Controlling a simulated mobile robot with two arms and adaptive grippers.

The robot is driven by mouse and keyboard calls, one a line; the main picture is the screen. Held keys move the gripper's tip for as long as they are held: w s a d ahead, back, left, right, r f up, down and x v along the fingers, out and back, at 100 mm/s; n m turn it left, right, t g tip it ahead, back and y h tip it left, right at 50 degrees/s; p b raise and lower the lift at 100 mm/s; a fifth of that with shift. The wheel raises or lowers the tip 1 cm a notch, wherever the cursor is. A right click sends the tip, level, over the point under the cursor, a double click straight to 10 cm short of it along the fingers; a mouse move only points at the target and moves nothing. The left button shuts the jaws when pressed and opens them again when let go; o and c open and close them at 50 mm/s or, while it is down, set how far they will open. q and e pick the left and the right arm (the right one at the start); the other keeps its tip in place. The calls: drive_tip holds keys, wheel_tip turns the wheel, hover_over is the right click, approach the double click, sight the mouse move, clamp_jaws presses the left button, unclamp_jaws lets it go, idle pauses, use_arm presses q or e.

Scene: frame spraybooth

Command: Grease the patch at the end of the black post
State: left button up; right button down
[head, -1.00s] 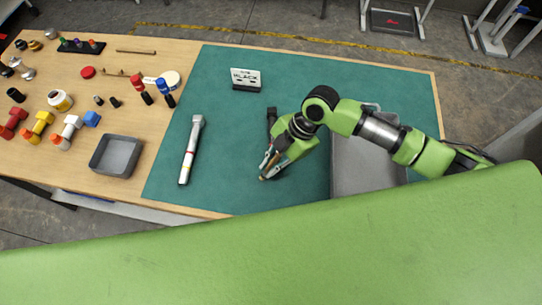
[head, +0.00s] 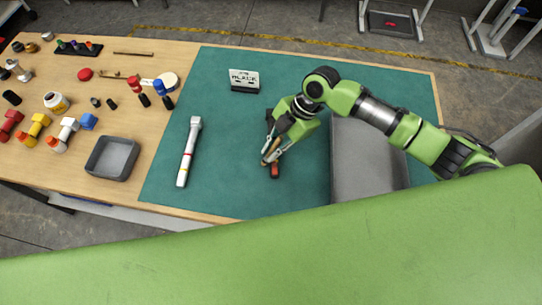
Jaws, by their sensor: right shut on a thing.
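The black post (head: 275,172) lies on the green mat, mostly hidden behind my right gripper. Its near end shows, with a reddish band. My right gripper (head: 269,157) is over the post and shut on a slim brown tool, whose tip is close to the post's near end. I cannot tell whether the tip touches it, and no patch can be made out. A white post (head: 188,152) with red and yellow bands lies to the left on the mat. A small sign (head: 244,79) reading BLACK stands behind. My left gripper is not in view.
A grey tray (head: 362,182) stands right of the gripper, and a small dark grey bin (head: 112,158) is on the wood at left. Large coloured bolts, a white jar (head: 56,102) and small bottles crowd the left table. The mat between the two posts is clear.

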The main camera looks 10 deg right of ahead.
drive_tip(key=shift+w+d, duration=0.15)
drive_tip(key=shift+w, duration=0.35)
wheel_tip(320, 180, up, 5)
drive_tip(key=p, duration=0.4)
drive_tip(key=shift+s+f, duration=0.15)
drive_tip(key=shift+f, duration=0.05)
drive_tip(key=shift+r, duration=0.75)
drive_tip(key=shift+r, duration=1.45)
